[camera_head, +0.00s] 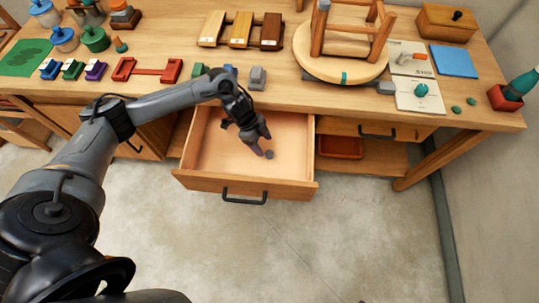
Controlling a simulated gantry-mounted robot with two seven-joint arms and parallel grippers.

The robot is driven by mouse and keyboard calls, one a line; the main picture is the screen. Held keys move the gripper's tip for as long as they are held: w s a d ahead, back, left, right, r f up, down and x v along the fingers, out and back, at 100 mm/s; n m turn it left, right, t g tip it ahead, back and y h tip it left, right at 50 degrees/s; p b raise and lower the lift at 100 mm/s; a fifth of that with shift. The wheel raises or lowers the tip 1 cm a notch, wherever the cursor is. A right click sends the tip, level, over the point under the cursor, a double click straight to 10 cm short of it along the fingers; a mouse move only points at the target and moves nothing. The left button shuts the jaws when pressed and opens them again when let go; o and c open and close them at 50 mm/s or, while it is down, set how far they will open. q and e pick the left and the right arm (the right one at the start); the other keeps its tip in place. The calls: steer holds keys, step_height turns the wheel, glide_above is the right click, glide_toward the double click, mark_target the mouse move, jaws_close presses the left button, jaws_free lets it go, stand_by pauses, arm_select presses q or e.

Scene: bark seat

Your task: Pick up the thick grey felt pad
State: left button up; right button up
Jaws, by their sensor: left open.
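A small dark grey round piece (269,155), which looks like the felt pad, lies in the open wooden drawer (206,182), near its front right part. My left gripper (262,146) reaches down into the drawer from above. Its fingers are open, with their tips just beside and above the grey piece. I cannot tell whether they touch it. My right gripper is not in view.
The drawer hangs pulled out below the workbench (390,97); its walls surround my gripper. On the bench above stand an upturned stool (342,67), a grey block (257,78) and a red holder (147,72). The rest of the drawer floor looks clear.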

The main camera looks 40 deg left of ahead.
mark_target(269, 154)
arm_select(q)
steer(key=shift+w+d+f, duration=0.1)
steer(key=shift+w+f, duration=0.05)
steer(key=shift+f, duration=0.3)
steer(key=b+x, duration=0.1)
steer(key=x, duration=0.3)
steer(key=shift+b, duration=0.35)
steer(key=shift+d+f, duration=0.1)
steer(key=shift+f, duration=0.35)
steer(key=c, duration=1.1)
